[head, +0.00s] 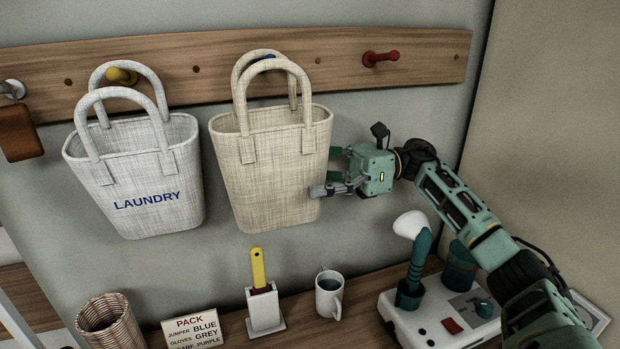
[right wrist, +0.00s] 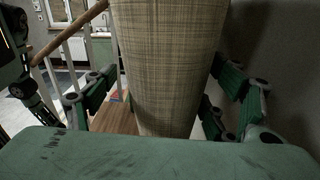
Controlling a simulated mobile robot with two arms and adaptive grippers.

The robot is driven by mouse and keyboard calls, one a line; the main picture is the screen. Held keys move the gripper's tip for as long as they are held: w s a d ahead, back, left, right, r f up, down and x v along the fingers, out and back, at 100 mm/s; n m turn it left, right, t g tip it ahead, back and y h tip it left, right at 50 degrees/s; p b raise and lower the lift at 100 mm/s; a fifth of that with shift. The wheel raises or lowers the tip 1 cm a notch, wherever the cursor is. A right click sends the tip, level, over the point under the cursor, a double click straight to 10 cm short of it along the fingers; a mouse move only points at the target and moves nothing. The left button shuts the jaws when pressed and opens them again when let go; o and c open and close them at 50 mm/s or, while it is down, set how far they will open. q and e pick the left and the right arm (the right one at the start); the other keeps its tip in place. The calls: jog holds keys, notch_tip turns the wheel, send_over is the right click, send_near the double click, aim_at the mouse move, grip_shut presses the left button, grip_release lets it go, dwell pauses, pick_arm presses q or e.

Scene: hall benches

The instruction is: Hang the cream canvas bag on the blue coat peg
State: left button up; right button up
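The cream canvas bag (head: 270,175) is upright against the wall in the head view, its two handles at the rail. A bit of the blue coat peg (head: 267,57) shows between the handle tops. The front handle hides most of it, so I cannot tell whether both handles are over it. My right gripper (head: 328,172) is at the bag's right side, one finger overlapping its front. In the right wrist view the bag (right wrist: 168,60) stands between the widely spread fingers (right wrist: 163,95); firm contact is not clear. My left gripper is not in view.
A white LAUNDRY bag (head: 150,180) hangs by the yellow peg (head: 122,76). A red peg (head: 380,58) is bare. Below stand a wicker basket (head: 108,318), a PACK sign (head: 195,333), a yellow-handled brush holder (head: 265,308), a mug (head: 329,294) and a white console (head: 440,312).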

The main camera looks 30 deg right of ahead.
jog(key=shift+o, duration=0.4)
jog(key=shift+f, duration=0.1)
jog(key=v, duration=1.2)
